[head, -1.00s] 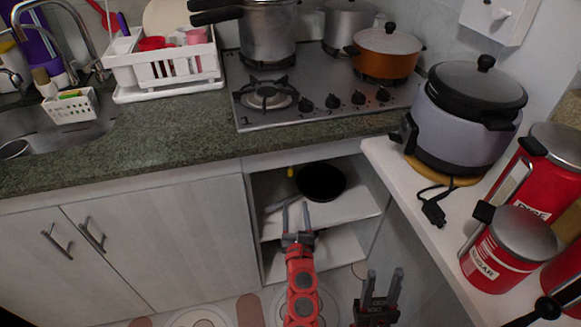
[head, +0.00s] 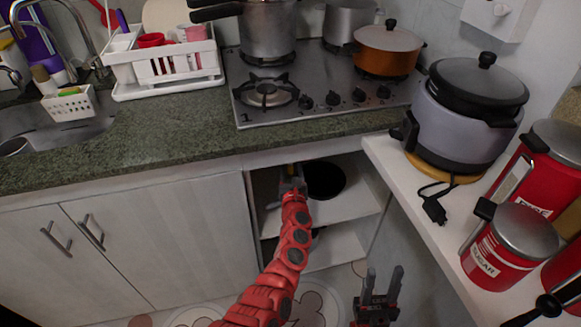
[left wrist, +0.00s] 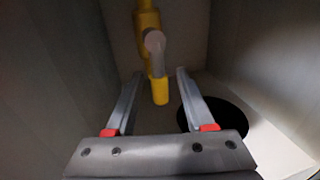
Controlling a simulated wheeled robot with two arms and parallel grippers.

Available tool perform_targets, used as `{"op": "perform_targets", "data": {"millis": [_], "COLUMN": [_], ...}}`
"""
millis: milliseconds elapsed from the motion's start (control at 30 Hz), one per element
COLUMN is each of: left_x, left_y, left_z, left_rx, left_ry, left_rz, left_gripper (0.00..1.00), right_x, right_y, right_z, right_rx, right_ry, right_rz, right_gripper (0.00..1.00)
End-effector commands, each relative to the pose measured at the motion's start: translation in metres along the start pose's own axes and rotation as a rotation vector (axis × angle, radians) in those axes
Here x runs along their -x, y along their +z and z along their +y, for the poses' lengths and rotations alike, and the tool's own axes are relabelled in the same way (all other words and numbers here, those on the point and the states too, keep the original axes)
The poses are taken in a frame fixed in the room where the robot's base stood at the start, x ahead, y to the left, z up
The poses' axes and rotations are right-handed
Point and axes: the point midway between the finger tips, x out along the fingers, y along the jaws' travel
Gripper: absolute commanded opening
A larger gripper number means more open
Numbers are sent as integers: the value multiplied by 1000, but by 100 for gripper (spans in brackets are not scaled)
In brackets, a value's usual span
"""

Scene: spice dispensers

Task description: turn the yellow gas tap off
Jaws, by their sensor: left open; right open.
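The yellow gas tap shows in the left wrist view as a yellow pipe (left wrist: 148,22) with a grey joint and a yellow handle (left wrist: 159,91) hanging below it. In the head view only a small yellow bit of it shows inside the open cupboard, behind my left gripper (head: 291,180). In the left wrist view my left gripper (left wrist: 160,75) is open, and the handle appears between its two fingers with gaps on both sides. I cannot tell how deep it sits between them. My right gripper (head: 384,272) is open and empty, low in front of the cupboard.
A round black pan (head: 325,180) lies on the cupboard shelf (head: 342,208), just right of my left gripper; it also shows in the left wrist view (left wrist: 212,118). Cupboard walls stand close on both sides. The countertop (head: 150,138) and stove (head: 330,95) are above.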

Motion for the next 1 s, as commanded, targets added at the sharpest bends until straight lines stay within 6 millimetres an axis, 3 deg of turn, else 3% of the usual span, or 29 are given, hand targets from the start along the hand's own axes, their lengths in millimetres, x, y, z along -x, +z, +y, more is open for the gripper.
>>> {"op": "perform_targets", "data": {"millis": [433, 467, 733, 1000], "left_x": [-10, -10, -9, -9], "left_y": [2, 2, 1, 1], "left_z": [1, 1, 1, 1], "left_rx": [1, 1, 0, 0], "left_ry": [3, 3, 2, 2], "left_rz": [-2, -2, -2, -2], "left_gripper": [53, 52, 3, 0], "right_x": [2, 2, 2, 2], "right_y": [0, 0, 0, 0], "right_z": [0, 0, 0, 0], "right_rx": [0, 0, 0, 0], "right_ry": [0, 0, 0, 0], "right_rz": [0, 0, 0, 0], "right_gripper": [43, 43, 43, 43]}}
